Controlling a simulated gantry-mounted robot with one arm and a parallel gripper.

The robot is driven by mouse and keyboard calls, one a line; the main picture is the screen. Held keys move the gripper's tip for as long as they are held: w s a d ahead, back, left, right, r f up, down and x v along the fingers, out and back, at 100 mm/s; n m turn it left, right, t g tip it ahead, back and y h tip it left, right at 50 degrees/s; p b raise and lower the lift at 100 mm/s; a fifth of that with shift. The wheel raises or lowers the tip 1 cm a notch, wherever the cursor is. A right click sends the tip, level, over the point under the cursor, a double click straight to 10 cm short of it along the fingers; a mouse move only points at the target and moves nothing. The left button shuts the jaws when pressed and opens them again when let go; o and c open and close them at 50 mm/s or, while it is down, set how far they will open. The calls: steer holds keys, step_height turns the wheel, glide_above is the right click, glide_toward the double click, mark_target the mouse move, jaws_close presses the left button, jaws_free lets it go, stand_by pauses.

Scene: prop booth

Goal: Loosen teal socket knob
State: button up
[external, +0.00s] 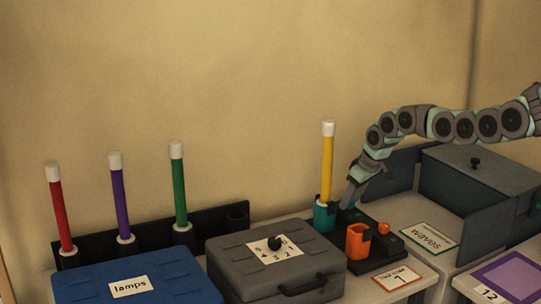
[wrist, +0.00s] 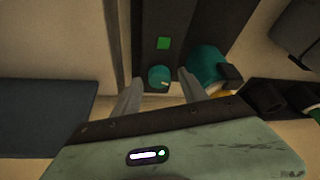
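The teal socket (external: 322,217) stands on a black base and holds an upright yellow stick with a white cap (external: 327,160). It also shows in the wrist view (wrist: 205,63). The small round teal knob (wrist: 160,77) with a pale pointer line is beside it, below a green square (wrist: 163,43). My gripper (wrist: 161,79) is open, with one finger on each side of the knob and gaps between. I cannot tell how far the fingertips are above the base. In the external view my gripper (external: 349,200) is low behind the base and hides the teal knob.
An orange socket (external: 358,241) and orange knob (external: 383,229) share the black base. A grey case (external: 235,277) is to the left, with a blue "lamps" case (external: 85,280) beyond. Red, purple and green sticks stand in a rack behind. A grey box (external: 470,185) is to the right.

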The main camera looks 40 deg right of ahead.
jaws_close()
stand_by(0.3)
steer(key=shift+f+n+b, duration=0.1)
steer(key=shift+n+b, duration=0.2)
steer(key=shift+b, duration=0.15)
steer(key=n+b, duration=0.1)
steer(key=b, duration=0.1)
steer(key=n+y+b, duration=0.1)
steer(key=shift+d+f+n+b, duration=0.15)
steer(key=shift+f+n+b, duration=0.1)
steer(key=shift+n+b, duration=0.15)
steer(key=n+b, duration=0.2)
steer(key=b, duration=0.1)
steer(key=n+g+y+b, duration=0.1)
steer(key=b, duration=0.3)
steer(key=shift+w+f+n, duration=0.15)
steer(key=shift+n, duration=0.25)
steer(key=n+b, duration=0.2)
steer(key=b, duration=0.3)
steer(key=n+g+y+b, duration=0.1)
steer(key=b, duration=0.4)
steer(key=shift+d+n+g, duration=0.1)
steer(key=shift+n+g, duration=0.2)
steer(key=shift+n, duration=0.1)
steer(key=shift+r+b, duration=0.2)
steer(key=shift+b, duration=0.35)
steer(key=shift+r+n+g+b, duration=0.25)
steer(key=shift+n+b, duration=0.45)
steer(key=shift+b, duration=0.85)
